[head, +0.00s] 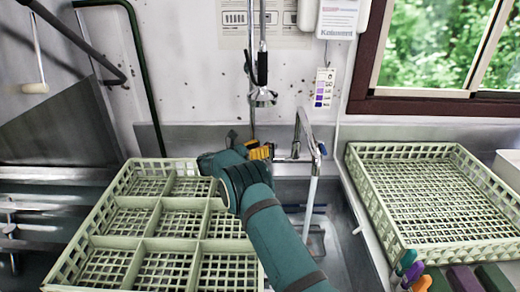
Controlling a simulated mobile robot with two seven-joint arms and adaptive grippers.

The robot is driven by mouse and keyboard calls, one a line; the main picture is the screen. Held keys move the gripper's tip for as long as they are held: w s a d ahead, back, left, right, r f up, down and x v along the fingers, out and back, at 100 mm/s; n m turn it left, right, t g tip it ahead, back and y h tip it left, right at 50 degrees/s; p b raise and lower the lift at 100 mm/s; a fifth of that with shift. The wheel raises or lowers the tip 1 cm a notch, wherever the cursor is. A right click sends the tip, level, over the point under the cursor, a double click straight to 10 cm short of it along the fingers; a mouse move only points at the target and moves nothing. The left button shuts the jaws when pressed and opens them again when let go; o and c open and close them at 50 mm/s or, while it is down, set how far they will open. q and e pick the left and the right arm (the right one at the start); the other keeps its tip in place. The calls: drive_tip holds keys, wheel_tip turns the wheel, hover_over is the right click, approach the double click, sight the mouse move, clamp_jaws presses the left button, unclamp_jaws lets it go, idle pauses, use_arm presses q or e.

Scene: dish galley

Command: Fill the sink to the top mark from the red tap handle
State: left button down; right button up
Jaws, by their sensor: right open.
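The steel tap (300,128) stands behind the sink, its spout bending forward over the basin. A pale vertical streak that looks like running water (309,200) drops from the spout. The sink (345,262) is partly covered by my right arm and the left rack; I cannot make out a level mark or the water's height. My right gripper (262,152), with yellow-orange fingers, is open at the left of the tap base. I see no red handle; the gripper may hide it. My left gripper is not in view.
A divided pale green dish rack (151,217) stands left of the sink, close under my right arm. An open-grid rack (402,240) stands to the right. A spray head (262,97) hangs above the gripper. Colored-handled tools (407,262) lie at the lower right.

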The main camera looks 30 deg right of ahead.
clamp_jaws()
drive_tip(key=shift+r, duration=0.1)
drive_tip(key=shift+s+n+t+p, duration=0.1)
drive_tip(key=shift+n+t+p, duration=0.25)
drive_tip(key=shift+t, duration=0.15)
unclamp_jaws()
